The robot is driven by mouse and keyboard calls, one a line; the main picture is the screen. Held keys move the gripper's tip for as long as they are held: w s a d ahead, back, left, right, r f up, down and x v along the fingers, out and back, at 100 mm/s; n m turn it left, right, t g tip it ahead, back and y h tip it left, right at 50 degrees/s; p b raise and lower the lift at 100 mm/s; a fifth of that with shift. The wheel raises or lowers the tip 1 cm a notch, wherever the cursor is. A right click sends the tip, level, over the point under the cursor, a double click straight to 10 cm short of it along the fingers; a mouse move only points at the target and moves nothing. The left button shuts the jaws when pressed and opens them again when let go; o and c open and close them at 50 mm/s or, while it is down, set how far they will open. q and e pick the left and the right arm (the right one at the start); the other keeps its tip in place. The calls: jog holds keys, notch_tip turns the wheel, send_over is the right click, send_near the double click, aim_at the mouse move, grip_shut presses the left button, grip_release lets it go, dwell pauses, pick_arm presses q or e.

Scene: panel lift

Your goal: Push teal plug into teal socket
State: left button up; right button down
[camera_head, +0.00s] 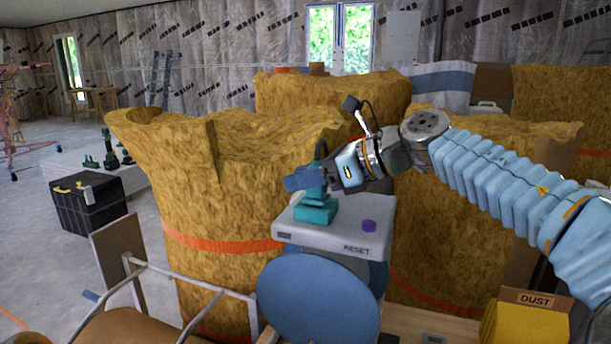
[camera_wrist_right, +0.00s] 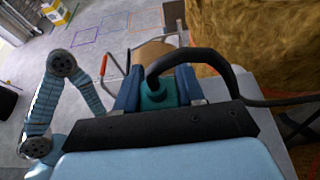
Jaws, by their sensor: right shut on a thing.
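The teal socket (camera_head: 315,211) is a squat block on top of a light grey box (camera_head: 362,236) marked RESET. My right gripper (camera_head: 308,182) is directly above it, coming in from the right. In the right wrist view its two blue fingers are shut on the teal plug (camera_wrist_right: 157,96), one finger on each side. A thick black cable arches up from the plug and off to the right. In the head view the fingers mostly hide the plug. It appears right over the socket, but I cannot tell how deep it sits. My left gripper is not in view.
A purple button (camera_head: 369,226) is on the box, right of the socket. Large yellow-brown insulation rolls (camera_head: 250,200) stand close behind. A yellow DUST bin (camera_head: 525,322) is at lower right. A black case (camera_head: 88,202) stands on the floor at left.

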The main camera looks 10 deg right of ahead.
jog(key=c, duration=0.6)
grip_release()
jog(key=shift+f, duration=0.1)
jog(key=v, duration=1.4)
